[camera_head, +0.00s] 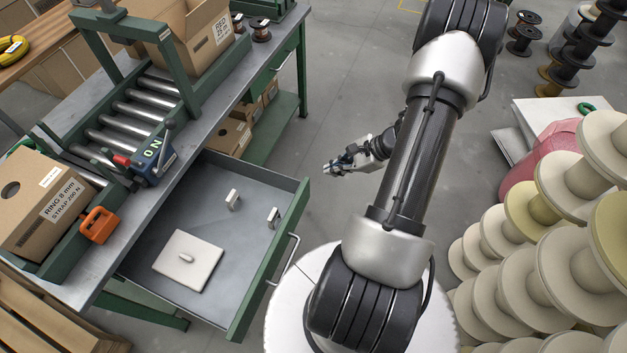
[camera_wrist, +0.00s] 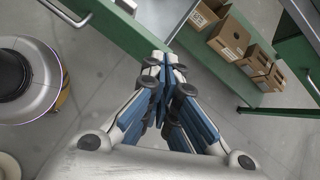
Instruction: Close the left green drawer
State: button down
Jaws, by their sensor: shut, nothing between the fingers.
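The left green drawer (camera_head: 272,258) is pulled out from the workbench in the head view. Its grey inside holds a white plate with a small knob (camera_head: 188,262) and two small metal pieces (camera_head: 233,200). A silver bar handle (camera_head: 285,258) is on its green front. My gripper (camera_head: 331,171) is shut and empty, out over the floor, to the right of the drawer's far front corner and apart from it. In the wrist view my gripper (camera_wrist: 163,60) has its fingers together; part of the green drawer front (camera_wrist: 105,28) and its handle (camera_wrist: 62,50) show at upper left.
Another green drawer (camera_head: 288,55) with a handle is farther along the bench and looks closed. Cardboard boxes (camera_head: 228,138) sit on the lower shelf. Pale spools (camera_head: 560,255) are stacked at the right. Grey floor (camera_head: 340,90) is clear beyond my gripper.

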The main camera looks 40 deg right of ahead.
jog(key=s+d+f+m+t+h, duration=0.1)
jog(key=s+d+f+m, duration=0.2)
jog(key=s+f+m, duration=0.5)
jog(key=n+b, duration=0.3)
send_near(309, 194)
notch_tip(309, 194, down, 4)
jog(key=s, duration=0.1)
jog(key=w, duration=0.2)
jog(key=w+a, duration=0.1)
jog(key=shift+w+m, duration=0.3)
jog(key=shift+w, duration=0.05)
jog(key=shift+w+a+r, duration=0.1)
